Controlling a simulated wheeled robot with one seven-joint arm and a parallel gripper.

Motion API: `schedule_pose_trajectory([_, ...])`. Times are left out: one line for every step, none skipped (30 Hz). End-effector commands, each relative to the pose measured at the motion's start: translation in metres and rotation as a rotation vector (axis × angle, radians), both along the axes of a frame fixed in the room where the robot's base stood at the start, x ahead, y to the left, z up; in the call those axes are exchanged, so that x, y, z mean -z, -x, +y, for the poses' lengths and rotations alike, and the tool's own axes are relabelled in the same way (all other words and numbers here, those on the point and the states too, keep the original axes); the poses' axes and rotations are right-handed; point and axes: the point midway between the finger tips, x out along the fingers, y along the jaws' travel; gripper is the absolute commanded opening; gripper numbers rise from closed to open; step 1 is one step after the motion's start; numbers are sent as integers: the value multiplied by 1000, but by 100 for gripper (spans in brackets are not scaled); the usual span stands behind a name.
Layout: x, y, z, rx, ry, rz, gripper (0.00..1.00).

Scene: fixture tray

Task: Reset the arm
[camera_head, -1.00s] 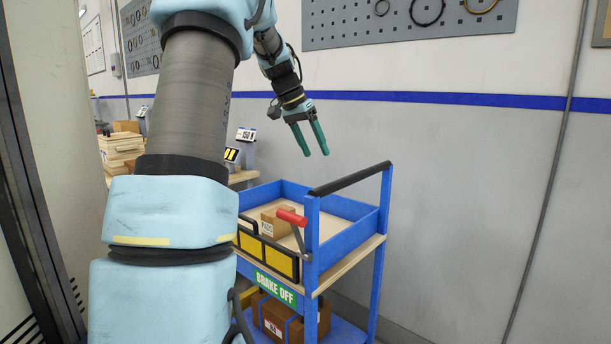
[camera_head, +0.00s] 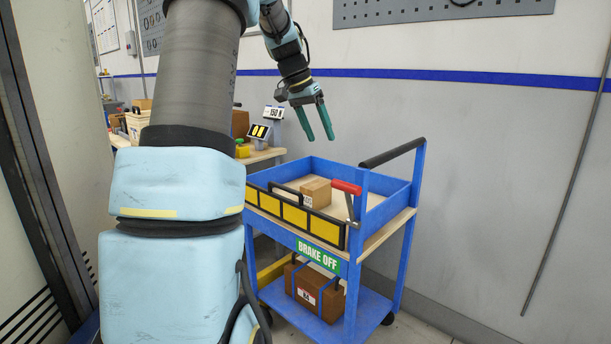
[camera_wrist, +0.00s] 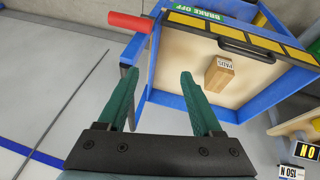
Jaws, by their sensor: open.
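My gripper (camera_head: 319,122) hangs open and empty above the blue cart (camera_head: 388,222), its two green fingers pointing down. In the wrist view, the open fingers (camera_wrist: 158,90) have nothing between them but the cart's edge and floor beyond. A small cardboard box (camera_head: 316,192) sits on the cart's upper shelf; it also shows in the wrist view (camera_wrist: 218,75), right of the fingers and apart from them. My arm's thick links fill the left of the head view.
The cart has a red-gripped lever (camera_head: 346,187), a black handle (camera_head: 392,153) and a green "BRAKE OFF" sign (camera_head: 318,254). A brown box (camera_head: 314,291) is on its lower shelf. A workbench (camera_head: 262,157) with a display stands behind. Floor right of the cart looks clear.

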Motion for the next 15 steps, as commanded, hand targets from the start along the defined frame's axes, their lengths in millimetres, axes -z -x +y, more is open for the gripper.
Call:
schedule_pose_trajectory([3,4,4,-16,-8,4,67])
schedule_pose_trajectory([5,6,5,-24,-11,9,67])
schedule_pose_trajectory([9,9,7,-39,-18,13,67])
schedule_pose_trajectory([12,12,8,-48,-24,18,67])
schedule_pose_trajectory([15,15,10,-59,-30,22,67])
schedule_pose_trajectory([19,20,12,-76,-36,27,67])
schedule_pose_trajectory([23,24,14,-88,-43,32,67])
schedule_pose_trajectory([26,28,16,-103,-50,37,67])
schedule_pose_trajectory([32,34,20,-121,-60,44,67])
schedule_pose_trajectory([37,39,22,-139,-68,50,67])
schedule_pose_trajectory([41,45,25,-154,-77,54,67])
schedule_pose_trajectory([48,53,28,-177,-88,62,67])
schedule_pose_trajectory([53,59,31,-194,-97,68,67])
schedule_pose_trajectory([58,66,34,-213,-106,72,67])
schedule_pose_trajectory([66,77,39,-239,-121,81,67])
